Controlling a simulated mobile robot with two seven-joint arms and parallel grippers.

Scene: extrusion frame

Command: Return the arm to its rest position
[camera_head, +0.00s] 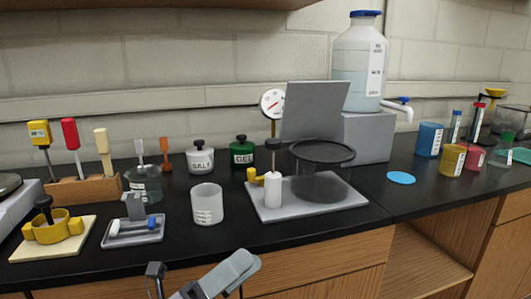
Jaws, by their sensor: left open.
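My left gripper (200,268) is at the bottom edge of the head view, in front of the bench's wooden front. Its two fingers are apart, one dark and upright on the left, one grey and slanted on the right. Nothing shows between them. The gripper is clear of everything on the bench, and most of the arm is cut off by the lower edge. My right gripper is not in view.
The black bench top (350,225) holds a yellow clamp (52,228), a clear beaker (207,204), a grey apparatus plate (310,205) and a large bottle (360,62). Coloured cups stand at the right. An open shelf (425,262) lies below the bench.

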